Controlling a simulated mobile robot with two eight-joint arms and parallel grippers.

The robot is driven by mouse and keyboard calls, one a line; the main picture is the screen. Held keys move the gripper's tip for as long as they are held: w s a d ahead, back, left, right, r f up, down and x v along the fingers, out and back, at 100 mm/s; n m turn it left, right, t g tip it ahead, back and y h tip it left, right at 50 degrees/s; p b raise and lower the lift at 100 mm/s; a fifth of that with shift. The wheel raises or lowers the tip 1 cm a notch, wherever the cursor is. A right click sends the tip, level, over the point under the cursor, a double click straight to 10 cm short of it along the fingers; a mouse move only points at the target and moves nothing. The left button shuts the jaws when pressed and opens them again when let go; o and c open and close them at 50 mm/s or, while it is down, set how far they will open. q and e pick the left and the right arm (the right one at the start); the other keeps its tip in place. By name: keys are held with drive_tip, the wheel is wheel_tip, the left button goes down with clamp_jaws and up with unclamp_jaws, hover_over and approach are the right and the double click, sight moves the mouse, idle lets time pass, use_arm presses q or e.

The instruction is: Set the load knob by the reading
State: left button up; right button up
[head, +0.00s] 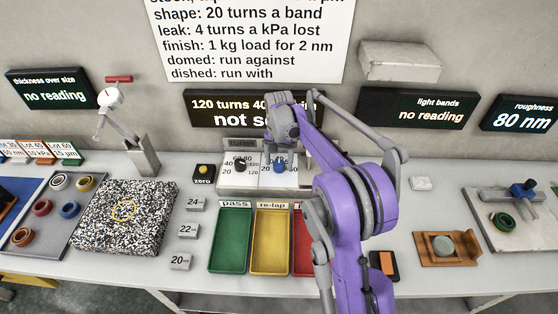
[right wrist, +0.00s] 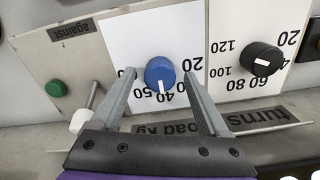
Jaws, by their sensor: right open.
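The blue load knob (head: 279,168) sits on the control panel, partly behind my right gripper in the head view. In the right wrist view the blue knob (right wrist: 160,73) stands between the two fingers, its white mark pointing down near the 40 and 50. My right gripper (right wrist: 160,80) is open around the knob, with a gap on each side. The black turns knob (head: 240,164) is beside it and also shows in the right wrist view (right wrist: 261,59). The roughness display (head: 521,116) reads 80 nm. My left gripper is not in view.
A dark display (head: 220,108) shows 120 turns and is partly hidden by my arm. A wall sheet (head: 245,40) lists rules. Green (head: 230,240), yellow (head: 270,240) and red trays stand before the panel. A green button (right wrist: 56,88) and a lever are near the fingers.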

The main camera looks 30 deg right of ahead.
sight(279, 164)
wheel_tip(279, 164, up, 11)
drive_tip(key=shift+p, duration=0.3)
drive_tip(key=shift+f, duration=0.15)
idle(0.3)
drive_tip(key=s+a+r+n+t, duration=0.2)
drive_tip(key=s+a+n+t, duration=0.15)
drive_tip(key=s+a, duration=0.75)
drive_tip(key=s+a+f+n, duration=0.1)
drive_tip(key=s+f+n, duration=0.1)
drive_tip(key=s, duration=0.4)
drive_tip(key=s+a+f+n+t, duration=0.1)
drive_tip(key=s+f, duration=0.3)
drive_tip(key=s, duration=0.2)
drive_tip(key=s+a+f+n+t, duration=0.1)
drive_tip(key=s+a+f+n, duration=0.1)
drive_tip(key=s, duration=0.4)
drive_tip(key=shift+f+n+p, duration=0.35)
drive_tip(key=shift+f+p, duration=0.05)
drive_tip(key=shift+f, duration=0.25)
drive_tip(key=shift+s, duration=0.1)
